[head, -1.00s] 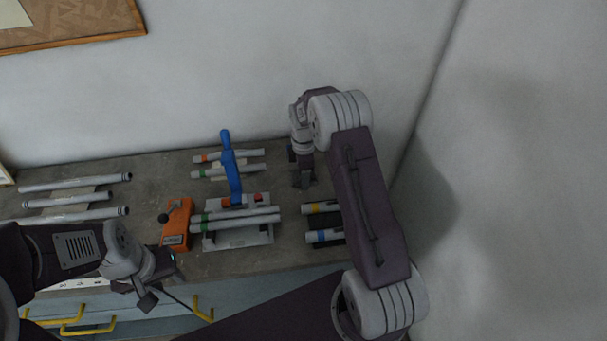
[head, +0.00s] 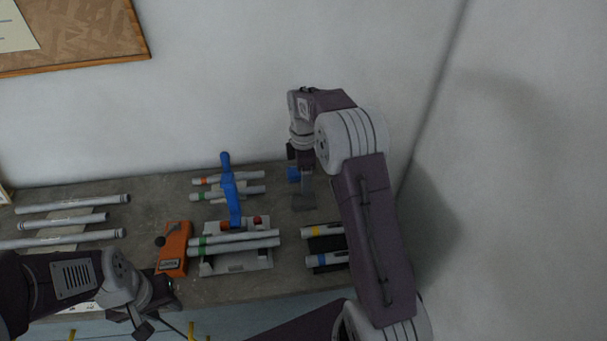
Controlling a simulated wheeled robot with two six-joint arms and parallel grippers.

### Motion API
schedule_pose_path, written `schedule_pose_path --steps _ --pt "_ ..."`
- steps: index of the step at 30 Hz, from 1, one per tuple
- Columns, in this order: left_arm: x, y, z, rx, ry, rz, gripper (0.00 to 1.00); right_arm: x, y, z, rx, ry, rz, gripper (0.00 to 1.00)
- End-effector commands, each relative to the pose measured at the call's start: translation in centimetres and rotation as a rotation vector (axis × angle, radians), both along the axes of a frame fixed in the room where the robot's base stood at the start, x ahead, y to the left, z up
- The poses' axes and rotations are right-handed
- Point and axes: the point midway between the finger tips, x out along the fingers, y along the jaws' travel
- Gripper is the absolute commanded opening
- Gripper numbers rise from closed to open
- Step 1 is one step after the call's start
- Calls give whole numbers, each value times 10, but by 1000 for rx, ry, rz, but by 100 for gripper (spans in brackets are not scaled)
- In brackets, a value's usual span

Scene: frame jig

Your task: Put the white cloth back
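I cannot make out a white cloth for certain; a pale flat patch shows under the tubes at the left and another under the back tubes (head: 254,189). My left gripper (head: 160,309) is at the bench's front edge, fingers apart and seemingly empty.
On the grey bench (head: 150,196) stand a frame jig (head: 236,264) bearing tubes, a blue clamp (head: 229,190) and an orange tool (head: 174,250). Tubes with yellow and blue bands (head: 323,260) lie at the right, plain tubes (head: 72,204) at the left. A wall rises behind.

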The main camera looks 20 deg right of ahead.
Motion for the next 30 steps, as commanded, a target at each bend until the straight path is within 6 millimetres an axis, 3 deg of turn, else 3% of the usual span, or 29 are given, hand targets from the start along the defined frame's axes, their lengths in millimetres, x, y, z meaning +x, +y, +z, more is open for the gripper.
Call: schedule_pose_path --steps 3,9,13,17,24,27,30 --pt "0 0 0 0 0 0 36 1 0 14 -1 -2 0 75" --pt "0 0 0 0 0 0 36 -1 1 19 0 0 -8 75" --pt "0 0 0 0 0 0 36 -18 11 18 3 -9 -143 75" --pt "0 0 0 0 0 0 36 -60 31 10 15 -32 -443 75" --pt "0 0 0 0 0 0 36 -157 57 -12 55 -69 -1014 75" --pt "0 0 0 0 0 0 36 -190 62 -21 71 -75 -1185 75" --pt "0 0 0 0 0 0 36 -210 64 -26 82 -79 -1291 75"
